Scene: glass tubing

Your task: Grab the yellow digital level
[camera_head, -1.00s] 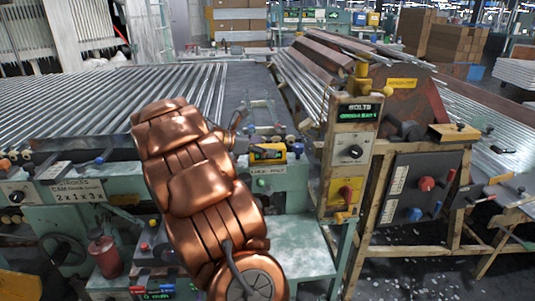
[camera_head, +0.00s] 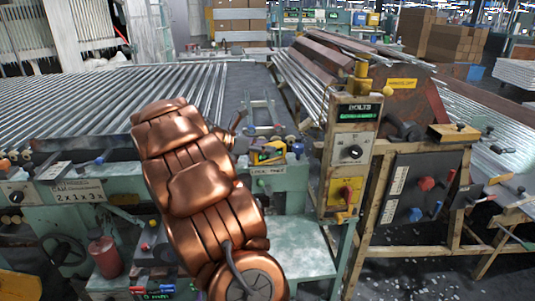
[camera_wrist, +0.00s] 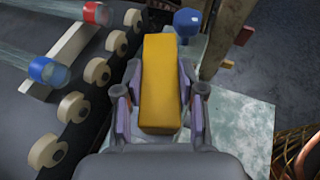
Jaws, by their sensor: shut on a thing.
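The yellow digital level (camera_wrist: 161,85) is a long yellow block between the two fingers of my gripper (camera_wrist: 160,100) in the wrist view. My gripper is shut on it, with a finger against each long side. In the head view the level (camera_head: 270,153) shows as a small yellow piece with dark parts on the green machine's ledge, just right of my copper-coloured arm. My arm hides most of my gripper there.
Rollers (camera_wrist: 97,70) and glass tubes with a red end (camera_wrist: 96,13) and a blue end (camera_wrist: 48,70) lie left of my gripper. A blue knob (camera_wrist: 187,22) stands close ahead. A wooden control post (camera_head: 348,155) rises to the right in the head view.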

